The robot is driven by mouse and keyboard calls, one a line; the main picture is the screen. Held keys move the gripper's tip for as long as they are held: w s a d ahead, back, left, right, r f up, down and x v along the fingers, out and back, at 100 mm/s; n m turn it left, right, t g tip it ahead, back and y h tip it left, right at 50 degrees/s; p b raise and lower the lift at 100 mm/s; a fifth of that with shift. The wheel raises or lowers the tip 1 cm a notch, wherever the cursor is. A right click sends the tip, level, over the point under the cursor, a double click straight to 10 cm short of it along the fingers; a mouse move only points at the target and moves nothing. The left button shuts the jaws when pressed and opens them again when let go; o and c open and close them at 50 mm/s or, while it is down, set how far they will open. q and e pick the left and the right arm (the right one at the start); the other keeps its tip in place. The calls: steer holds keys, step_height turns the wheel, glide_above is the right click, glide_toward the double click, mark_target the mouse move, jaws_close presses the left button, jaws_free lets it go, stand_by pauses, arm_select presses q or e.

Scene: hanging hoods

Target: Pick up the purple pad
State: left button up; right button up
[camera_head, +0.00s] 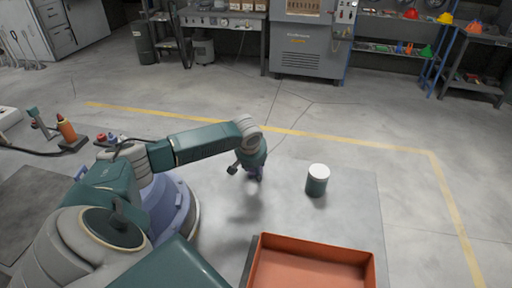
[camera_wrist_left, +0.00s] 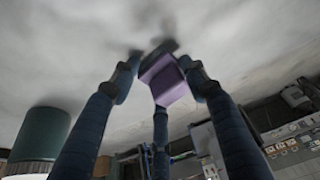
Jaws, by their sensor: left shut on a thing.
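The purple pad (camera_wrist_left: 172,88) is a small block between the dark fingers of my left gripper (camera_wrist_left: 160,72) in the left wrist view. The fingers are shut on it. In the head view my left gripper (camera_head: 254,170) points down over the grey floor mat, and only a small purple bit of the pad (camera_head: 258,176) shows below it. A soft shadow lies on the mat below and apart from the gripper, so the pad seems to be off the floor. My right gripper is in neither view.
A dark green canister (camera_head: 317,186) with a white lid stands right of the gripper; it also shows in the wrist view (camera_wrist_left: 40,133). An orange tray (camera_head: 318,242) lies at the bottom. An orange bottle (camera_head: 66,128) is at left. Workbenches line the back; the middle floor is clear.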

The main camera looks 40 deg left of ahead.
arm_select(q)
step_height(320, 180, up, 20)
steer(key=b, duration=0.2)
stand_by(0.4)
